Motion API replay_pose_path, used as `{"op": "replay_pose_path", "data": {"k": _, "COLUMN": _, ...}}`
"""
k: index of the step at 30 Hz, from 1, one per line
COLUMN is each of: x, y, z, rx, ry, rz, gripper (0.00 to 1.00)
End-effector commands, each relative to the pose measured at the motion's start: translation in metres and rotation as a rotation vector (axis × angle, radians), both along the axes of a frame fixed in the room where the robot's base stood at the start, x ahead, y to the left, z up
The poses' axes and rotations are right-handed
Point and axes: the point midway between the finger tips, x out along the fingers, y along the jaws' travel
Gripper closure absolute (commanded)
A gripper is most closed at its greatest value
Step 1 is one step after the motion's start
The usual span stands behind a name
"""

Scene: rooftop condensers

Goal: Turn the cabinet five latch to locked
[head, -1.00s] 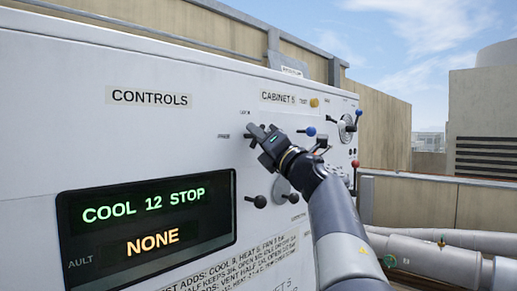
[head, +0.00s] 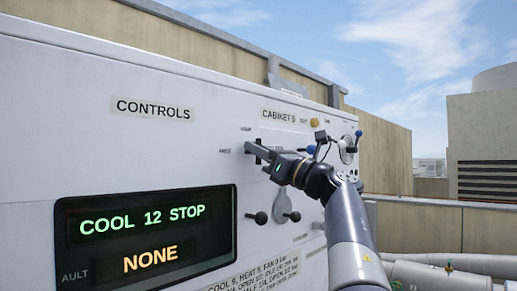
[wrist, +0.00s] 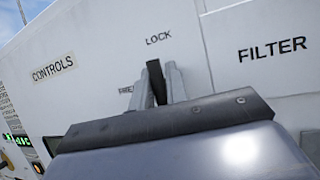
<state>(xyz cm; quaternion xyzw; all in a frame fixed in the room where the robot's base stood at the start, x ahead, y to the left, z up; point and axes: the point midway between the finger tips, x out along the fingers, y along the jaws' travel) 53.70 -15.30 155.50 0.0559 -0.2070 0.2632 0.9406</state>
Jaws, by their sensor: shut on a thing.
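My gripper (head: 252,149) is at the white cabinet panel, below the CABINET 5 label (head: 285,115). In the wrist view its two grey fingers (wrist: 158,76) are shut on the dark latch lever (wrist: 154,70), one finger on each side. A LOCK label (wrist: 158,38) sits just above the lever and a FREE label (wrist: 126,89) is to its left. The lever's top end lies toward LOCK in the wrist view. Its lower part is hidden by the fingers and gripper body, so its exact angle cannot be told. In the head view my gripper mostly covers it.
The display (head: 145,236) reads COOL 12 STOP and NONE. Pipes (head: 430,274) run low at the right.

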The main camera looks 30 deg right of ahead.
Motion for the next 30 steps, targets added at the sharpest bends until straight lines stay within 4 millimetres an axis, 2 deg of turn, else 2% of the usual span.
{"op": "replay_pose_path", "data": {"k": 14, "x": -0.0003, "y": 0.0003, "z": 0.0007, "rx": -0.012, "ry": -0.005, "rz": 0.001, "gripper": 1.00}}
{"op": "replay_pose_path", "data": {"k": 15, "x": -0.0003, "y": 0.0002, "z": 0.0007, "rx": -0.011, "ry": -0.006, "rz": 0.001, "gripper": 0.83}}
{"op": "replay_pose_path", "data": {"k": 22, "x": 0.0000, "y": 0.0000, "z": 0.0003, "rx": -0.011, "ry": -0.004, "rz": 0.000, "gripper": 0.64}}
{"op": "replay_pose_path", "data": {"k": 30, "x": -0.0013, "y": -0.0013, "z": -0.0014, "rx": -0.010, "ry": -0.004, "rz": -0.001, "gripper": 0.64}}
